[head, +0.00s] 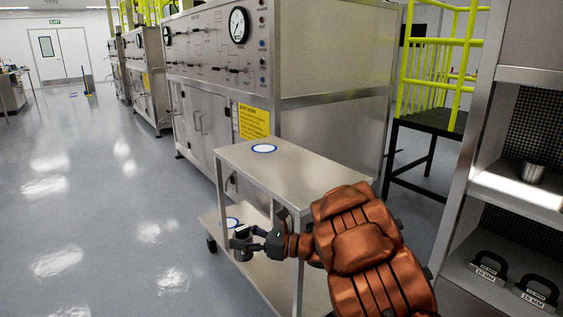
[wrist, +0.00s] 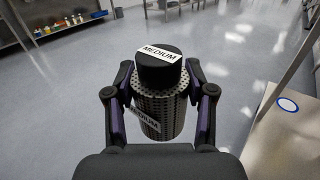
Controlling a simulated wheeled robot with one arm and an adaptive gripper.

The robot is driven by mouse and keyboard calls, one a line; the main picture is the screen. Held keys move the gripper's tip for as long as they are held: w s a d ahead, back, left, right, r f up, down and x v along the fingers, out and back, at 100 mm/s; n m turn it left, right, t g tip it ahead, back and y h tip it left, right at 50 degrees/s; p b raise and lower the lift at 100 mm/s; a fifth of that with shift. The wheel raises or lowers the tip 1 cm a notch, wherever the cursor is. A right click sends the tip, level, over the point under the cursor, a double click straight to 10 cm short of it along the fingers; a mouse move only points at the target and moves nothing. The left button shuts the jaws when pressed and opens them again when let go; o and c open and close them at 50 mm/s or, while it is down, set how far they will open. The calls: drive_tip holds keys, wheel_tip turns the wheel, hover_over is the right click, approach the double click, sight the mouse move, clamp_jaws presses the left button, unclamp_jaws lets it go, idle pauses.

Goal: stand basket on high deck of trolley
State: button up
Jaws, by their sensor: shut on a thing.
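A perforated metal basket (wrist: 160,112) with a black top and "MEDIUM" labels stands between the fingers of my gripper (wrist: 158,95) in the wrist view. The fingers are shut on its sides. In the head view my gripper (head: 256,240) holds the basket (head: 240,246) at the left side of the trolley, below the level of its top. The trolley's high deck (head: 290,165) is bare metal with a blue-ringed white disc (head: 264,148) near its far left corner. The low deck (head: 262,275) has a similar disc (head: 232,222), close to the basket in the picture.
A cabinet panel with gauges (head: 215,45) stands behind the trolley. At right, a shelf unit (head: 520,195) holds a metal cup (head: 533,171) and black-handled items (head: 488,266). Yellow railings (head: 440,70) rise behind. Open floor (head: 90,200) lies to the left.

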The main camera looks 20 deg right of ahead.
drive_tip(key=shift+s+d+f, duration=0.15)
